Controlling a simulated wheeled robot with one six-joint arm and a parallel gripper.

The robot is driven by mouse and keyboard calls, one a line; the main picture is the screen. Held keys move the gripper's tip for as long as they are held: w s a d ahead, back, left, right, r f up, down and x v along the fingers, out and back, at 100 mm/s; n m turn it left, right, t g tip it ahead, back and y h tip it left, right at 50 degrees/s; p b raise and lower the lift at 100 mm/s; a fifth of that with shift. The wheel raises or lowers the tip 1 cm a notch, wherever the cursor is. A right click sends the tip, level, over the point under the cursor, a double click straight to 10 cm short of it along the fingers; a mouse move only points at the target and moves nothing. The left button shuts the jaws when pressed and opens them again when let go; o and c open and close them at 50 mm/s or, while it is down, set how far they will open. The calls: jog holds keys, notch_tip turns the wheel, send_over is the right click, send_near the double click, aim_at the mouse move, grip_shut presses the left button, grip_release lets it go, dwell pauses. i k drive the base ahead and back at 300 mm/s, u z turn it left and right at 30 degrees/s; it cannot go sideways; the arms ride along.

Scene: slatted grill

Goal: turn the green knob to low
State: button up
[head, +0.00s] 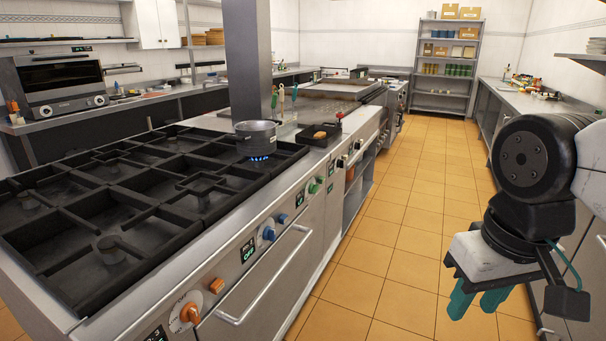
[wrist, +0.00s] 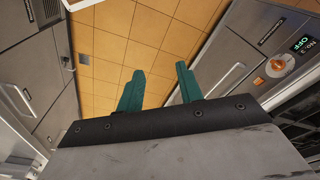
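The green knob (head: 314,187) is small on the front panel of the range, right of the blue knobs in the head view. Its pointer setting is too small to read. A second small green part shows just beside it. My gripper (head: 473,311) hangs over the aisle at the right, well apart from the panel and the knob. In the wrist view my gripper (wrist: 158,70) has its two teal fingers spread with a gap between them and nothing in it. The green knob does not show clearly in the wrist view.
The range has blue knobs (head: 268,233), orange knobs (head: 190,313) and an oven handle (head: 265,278) that sticks out. A pot (head: 256,134) stands over a lit blue flame. An orange knob (wrist: 280,65) with an OFF display shows in the wrist view. The tiled aisle (head: 400,220) is clear.

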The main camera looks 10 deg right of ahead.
aim_at(313, 188)
jog(key=i, duration=1.65)
jog(key=z, duration=0.05)
